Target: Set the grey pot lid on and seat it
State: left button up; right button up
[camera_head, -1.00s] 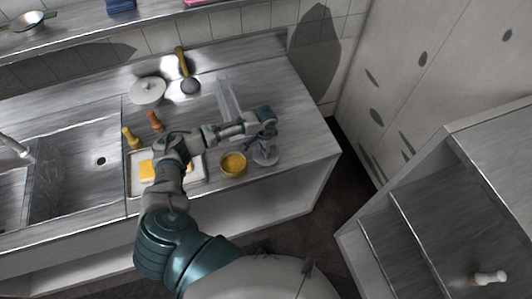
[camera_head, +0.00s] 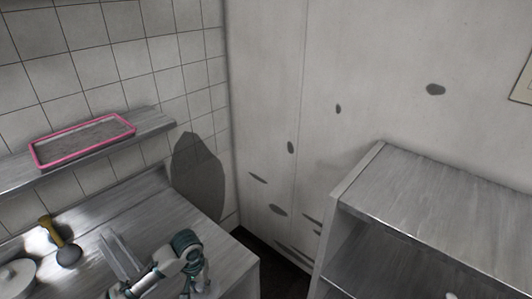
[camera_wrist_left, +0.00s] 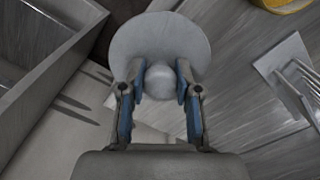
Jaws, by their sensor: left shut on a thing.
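The grey round lid (camera_wrist_left: 160,32) with a round knob shows at the top middle of the left wrist view. My left gripper (camera_wrist_left: 160,84) is shut on the lid's knob, one blue-padded finger on each side. In the head view my left gripper (camera_head: 196,286) is at the bottom edge, over the right part of the counter; the lid cannot be made out there. A yellow rim (camera_wrist_left: 287,4), part of a round vessel, is cut off at the wrist view's top right corner, apart from the lid. My right gripper is not in view.
A pale slotted rack (camera_head: 121,258) stands on the counter left of my arm. A ladle with a yellow handle (camera_head: 47,227) and a whitish lidded pot (camera_head: 16,276) are further left. A pink-rimmed tray (camera_head: 85,139) lies on the wall shelf. A grey cabinet (camera_head: 430,195) stands right.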

pick_arm(q)
jog(key=shift+s+d+r+n, duration=0.15)
jog(key=shift+d+n, duration=0.05)
jog(key=shift+d, duration=0.25)
jog(key=shift+s+d+r+n, duration=0.1)
jog(key=shift+d+r+n, duration=0.1)
jog(key=shift+d, duration=0.2)
jog(key=shift+a+f, duration=0.1)
jog(key=shift+a, duration=0.15)
jog(key=shift+d, duration=0.15)
jog(key=shift+s+a, duration=0.1)
jog(key=shift+a, duration=0.25)
jog(key=s+a+p, duration=0.4)
jog(key=a, duration=0.5)
jog(key=s+a+f+m+p, duration=0.1)
jog(key=s+a+p, duration=0.3)
jog(key=a, duration=0.6)
jog(key=shift+f+p, duration=0.2)
jog(key=shift+p, duration=0.45)
